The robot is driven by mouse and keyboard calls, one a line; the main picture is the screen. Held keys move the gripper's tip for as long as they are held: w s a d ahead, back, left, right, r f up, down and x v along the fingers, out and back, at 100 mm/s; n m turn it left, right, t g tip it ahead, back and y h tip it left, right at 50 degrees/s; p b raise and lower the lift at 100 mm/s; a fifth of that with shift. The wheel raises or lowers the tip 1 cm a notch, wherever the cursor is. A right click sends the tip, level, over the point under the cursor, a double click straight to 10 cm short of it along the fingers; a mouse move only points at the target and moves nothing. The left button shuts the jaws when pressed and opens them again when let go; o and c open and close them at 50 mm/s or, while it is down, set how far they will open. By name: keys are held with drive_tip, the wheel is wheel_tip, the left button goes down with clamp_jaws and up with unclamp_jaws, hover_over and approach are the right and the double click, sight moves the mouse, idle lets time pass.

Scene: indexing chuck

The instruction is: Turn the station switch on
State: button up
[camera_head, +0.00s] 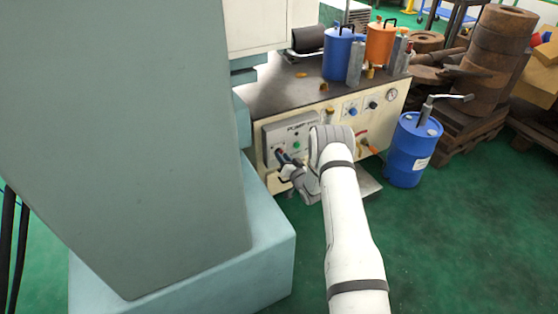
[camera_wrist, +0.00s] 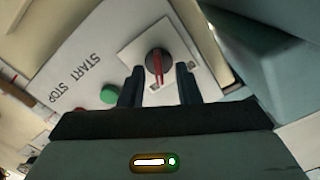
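The station switch (camera_wrist: 158,62) is a round dark rotary knob with a red pointer bar on a white square plate, seen in the wrist view. The bar lies roughly along the picture's vertical. Small position labels on the plate are too small to read. My gripper (camera_wrist: 160,74) is open, with one dark finger on each side of the knob's lower part; a gap shows on both sides, and I cannot tell the depth. In the head view my gripper (camera_head: 284,160) is at the grey pump panel (camera_head: 270,134) and hides the switch.
A green button (camera_wrist: 110,93) sits beside the switch plate near START and STOP lettering. A large grey-green machine body (camera_head: 150,120) stands left of the panel. A bench (camera_head: 300,85) carries blue (camera_head: 337,52) and orange (camera_head: 380,42) cans. A blue drum (camera_head: 412,150) stands right.

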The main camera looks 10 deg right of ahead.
drive_tip(key=p+v, duration=0.2)
drive_tip(key=v, duration=0.5)
drive_tip(key=shift+s, duration=0.35)
drive_tip(key=shift+d, duration=0.1)
wheel_tip(320, 180, up, 18)
drive_tip(key=w+n+g+h+p, duration=0.1)
drive_tip(key=w+g+h+p, duration=0.15)
drive_tip(key=p, duration=0.55)
drive_tip(key=s+r+g+h+p, duration=0.2)
drive_tip(key=s+r+p, duration=0.2)
drive_tip(key=r, duration=0.6)
drive_tip(key=s+r+g+h+p, duration=0.1)
drive_tip(key=s+r+g+p, duration=0.2)
drive_tip(key=r, duration=0.7)
drive_tip(key=s+a+r+g+p, duration=0.1)
drive_tip(key=s+r+g+p, duration=0.1)
drive_tip(key=s+r+p, duration=0.3)
drive_tip(key=s+a+r+n+g+p, duration=0.1)
drive_tip(key=s+r+p, duration=0.4)
drive_tip(key=s+r, duration=0.7)
drive_tip(key=s+a+r+g+p, duration=0.2)
drive_tip(key=s+r, duration=0.6)
drive_tip(key=s, duration=1.2)
drive_tip(key=g+p, duration=0.2)
drive_tip(key=p, duration=0.1)
drive_tip(key=shift+r+n, duration=0.25)
drive_tip(key=shift+n, duration=0.05)
